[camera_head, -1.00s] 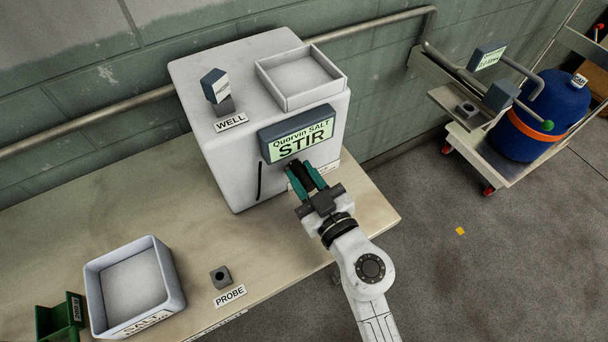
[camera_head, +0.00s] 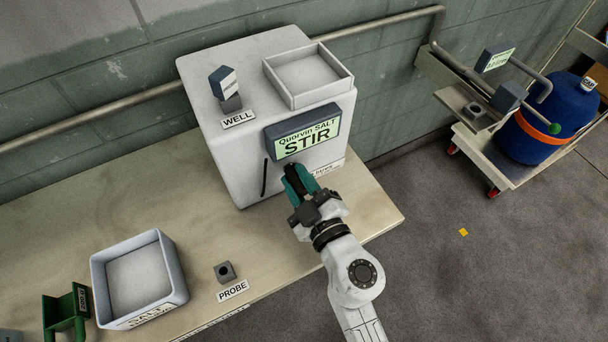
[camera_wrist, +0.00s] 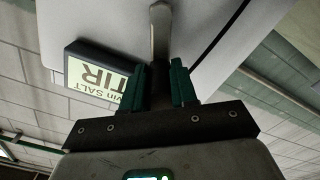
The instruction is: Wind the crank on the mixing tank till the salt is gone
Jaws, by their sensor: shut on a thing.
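The white mixing tank (camera_head: 220,150) stands on the bench, with a display (camera_head: 302,138) on its front reading "Quorvin SALT STIR". The display also shows upside down in the wrist view (camera_wrist: 98,80). My gripper (camera_head: 299,182), with teal fingers, is at the tank's front just below the display. It is shut on the crank, whose grey metal arm (camera_wrist: 160,32) runs up from between the fingers in the wrist view. The gripped part of the crank is mostly hidden by the fingers. The salt inside the tank cannot be seen.
A white tray (camera_head: 184,283) labelled SALT, a green holder (camera_head: 62,312) and a grey PROBE block (camera_head: 224,271) are on the bench (camera_head: 90,205). A WELL post (camera_head: 229,88) and an open tray (camera_head: 346,84) top the tank. A cart with a blue drum (camera_head: 540,125) stands right.

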